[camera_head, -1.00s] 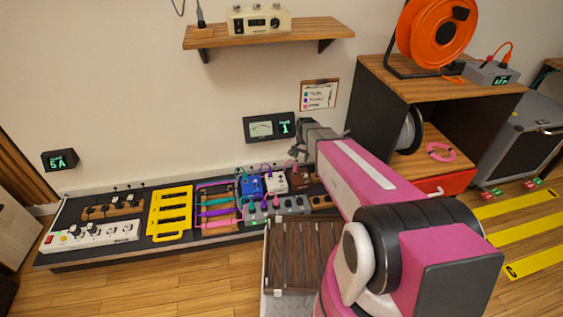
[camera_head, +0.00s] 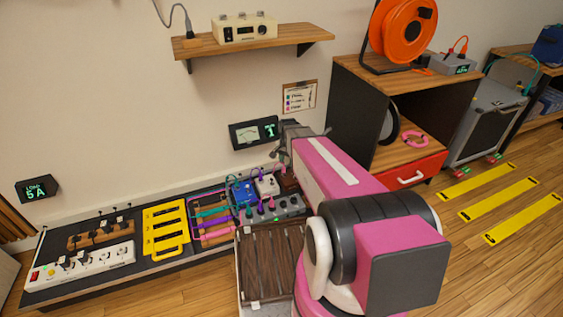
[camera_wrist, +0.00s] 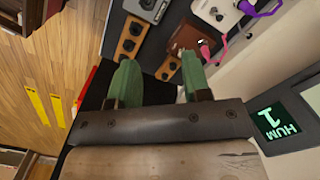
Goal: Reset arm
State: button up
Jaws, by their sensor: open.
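My gripper (camera_wrist: 158,85) is open, with two green fingers apart and nothing between them in the wrist view. In the head view my pink arm reaches toward the wall, and my gripper (camera_head: 287,140) is a small grey shape at its far end, just right of the wall meter (camera_head: 254,132). The fingers are hard to make out there. The meter's green display (camera_wrist: 277,122) shows close at the right in the wrist view. The pedals lie beyond the fingers in the wrist view.
A low board holds a white power strip (camera_head: 80,262), a yellow rack (camera_head: 166,231) and a blue pedal (camera_head: 243,193). A wooden shelf (camera_head: 290,36) overhangs on the wall. A cabinet with a red drawer (camera_head: 412,172) stands right of my arm. Floor with yellow strips (camera_head: 497,200) is open.

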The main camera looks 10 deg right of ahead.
dwell(0.4)
jog(key=s+r+n, duration=0.4)
jog(key=s, duration=0.3)
jog(key=s+a+r+n, duration=0.1)
jog(key=s+r+n, duration=0.2)
jog(key=s+r, duration=0.2)
jog(key=s, duration=0.3)
jog(key=shift+s+a+n, duration=0.15)
jog(key=shift+a+n, duration=0.1)
jog(key=shift+n, duration=0.15)
dwell(1.3)
